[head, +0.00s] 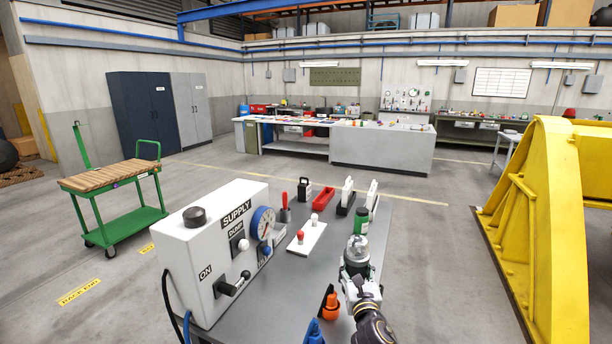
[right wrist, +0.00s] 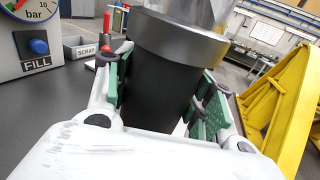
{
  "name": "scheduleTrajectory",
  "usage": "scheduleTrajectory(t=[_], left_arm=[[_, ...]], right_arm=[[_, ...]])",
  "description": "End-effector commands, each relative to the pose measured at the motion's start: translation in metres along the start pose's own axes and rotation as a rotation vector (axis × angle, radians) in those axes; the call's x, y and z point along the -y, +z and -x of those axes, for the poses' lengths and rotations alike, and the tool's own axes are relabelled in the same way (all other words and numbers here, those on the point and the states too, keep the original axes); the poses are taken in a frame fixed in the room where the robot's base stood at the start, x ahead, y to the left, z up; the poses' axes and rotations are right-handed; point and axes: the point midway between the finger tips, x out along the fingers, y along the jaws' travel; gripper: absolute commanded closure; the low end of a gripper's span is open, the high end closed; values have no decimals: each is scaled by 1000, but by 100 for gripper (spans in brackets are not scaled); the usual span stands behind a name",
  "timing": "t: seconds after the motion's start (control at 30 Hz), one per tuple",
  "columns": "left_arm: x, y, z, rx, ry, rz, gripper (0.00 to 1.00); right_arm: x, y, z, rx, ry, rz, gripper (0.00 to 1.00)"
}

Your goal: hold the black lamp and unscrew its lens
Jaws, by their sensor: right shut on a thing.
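The black lamp (right wrist: 155,85) stands between the green pads of my right gripper (right wrist: 163,95) in the right wrist view, and the gripper is shut on its body. A grey metal ring (right wrist: 180,40) sits at the top of the body, with the clear lens (right wrist: 205,10) above it, cut off by the frame edge. In the head view the clear lens (head: 357,246) shows on top of the lamp, at the end of my right arm over the right side of the grey table. The lamp's lower body is mostly hidden there.
The white supply box (head: 215,255) with gauge and levers fills the table's left. A green container (head: 361,222), a white plate (head: 307,239), a red tray (head: 323,198) and an orange object (head: 330,304) are nearby. A yellow frame (head: 555,220) stands right on the floor.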

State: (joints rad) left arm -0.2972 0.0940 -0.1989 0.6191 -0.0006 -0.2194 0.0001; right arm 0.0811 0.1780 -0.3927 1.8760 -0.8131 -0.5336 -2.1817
Motion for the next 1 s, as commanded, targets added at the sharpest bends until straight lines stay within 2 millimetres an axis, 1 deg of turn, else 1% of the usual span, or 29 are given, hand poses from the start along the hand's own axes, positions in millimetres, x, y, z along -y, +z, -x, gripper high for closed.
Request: scheduleTrajectory(t=[0.27,0.53,0.73,1.0], left_arm=[[-6,-1,0,-2,6,3,16],[-16,-4,0,-5,17,8,16],[-13,-4,0,-4,14,6,16],[-4,-2,0,-2,4,2,16]], right_arm=[[10,-13,17,4,2,-13,96],[25,-31,43,8,4,-21,96],[38,-44,63,9,3,-21,96],[56,-62,92,5,0,-11,96]])
